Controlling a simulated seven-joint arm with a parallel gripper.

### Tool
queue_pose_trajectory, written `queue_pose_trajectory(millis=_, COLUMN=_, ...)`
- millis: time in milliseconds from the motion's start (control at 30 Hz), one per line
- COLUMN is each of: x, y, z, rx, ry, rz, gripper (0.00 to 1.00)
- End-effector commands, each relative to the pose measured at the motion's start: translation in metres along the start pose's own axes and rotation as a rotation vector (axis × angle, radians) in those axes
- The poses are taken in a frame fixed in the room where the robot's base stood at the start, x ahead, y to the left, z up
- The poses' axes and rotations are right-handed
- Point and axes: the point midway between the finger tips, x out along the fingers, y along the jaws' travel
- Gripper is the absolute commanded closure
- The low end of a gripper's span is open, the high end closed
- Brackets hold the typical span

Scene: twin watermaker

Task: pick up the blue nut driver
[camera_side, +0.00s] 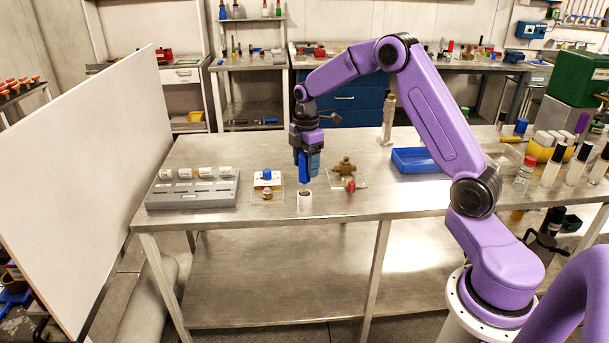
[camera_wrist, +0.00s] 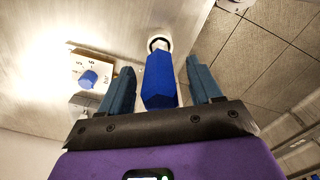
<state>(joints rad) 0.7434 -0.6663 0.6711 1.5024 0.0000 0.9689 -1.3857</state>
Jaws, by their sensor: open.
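The blue nut driver (camera_wrist: 160,82) stands upright with its lower end in a small white holder (camera_side: 305,200) near the front edge of the metal table. Its blue handle also shows in the side view (camera_side: 303,168). My gripper (camera_wrist: 164,82) points down over it, with its dark blue-grey fingers apart on either side of the handle. In the wrist view a gap shows between the handle and each finger. In the side view my gripper (camera_side: 306,170) partly hides the handle.
A plate with a blue knob (camera_side: 267,174) is left of the holder, and a brass valve with a red handle (camera_side: 346,172) is right. A grey rack (camera_side: 192,190) stands farther left. A blue tray (camera_side: 420,160) lies to the right. The table's front edge is close.

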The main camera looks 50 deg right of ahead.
Motion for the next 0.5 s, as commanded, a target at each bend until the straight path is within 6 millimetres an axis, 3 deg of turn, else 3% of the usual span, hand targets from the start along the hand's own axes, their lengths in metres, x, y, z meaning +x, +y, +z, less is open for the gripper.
queue_pose_trajectory(millis=200, x=0.024, y=0.001, z=0.000, rx=0.000, ry=0.000, rz=-0.001, gripper=0.36)
queue_pose_trajectory(millis=467, x=0.025, y=0.001, z=0.000, rx=0.000, ry=0.000, rz=0.001, gripper=0.36)
queue_pose_trajectory(millis=500, x=0.025, y=0.001, z=0.000, rx=0.000, ry=0.000, rz=0.001, gripper=0.46)
